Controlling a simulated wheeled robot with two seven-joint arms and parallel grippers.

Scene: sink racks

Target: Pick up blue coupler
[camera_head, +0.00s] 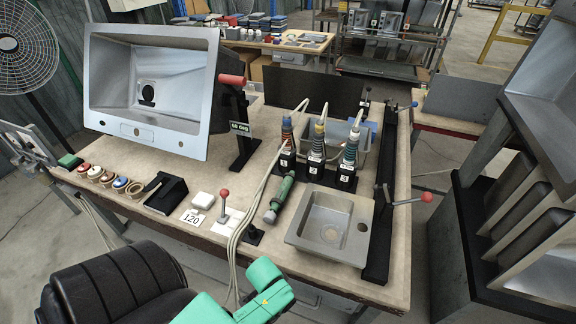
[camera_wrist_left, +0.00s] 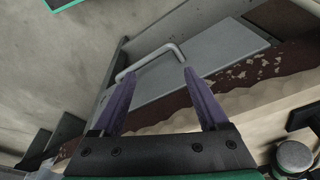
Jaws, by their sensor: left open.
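Several small round pieces stand in a row at the left front edge of the workbench in the head view. One has a blue top (camera_head: 121,183) and may be the blue coupler; I cannot tell for sure. Red, pale and brown pieces stand beside it. My left arm's green and black links reach in at the bottom of the head view, apart from the row; its fingertips do not show there. In the left wrist view my left gripper (camera_wrist_left: 158,95) is open, its two purple fingers apart with nothing between them. My right gripper is not in view.
A large tilted sink (camera_head: 150,140) stands behind the row. A black block (camera_head: 167,194), numbered upright tools (camera_head: 318,150), a green tool (camera_head: 279,198), cables and a small sink (camera_head: 330,228) occupy the bench. The left wrist view shows a grey panel with a metal handle (camera_wrist_left: 150,60) and the worn bench edge.

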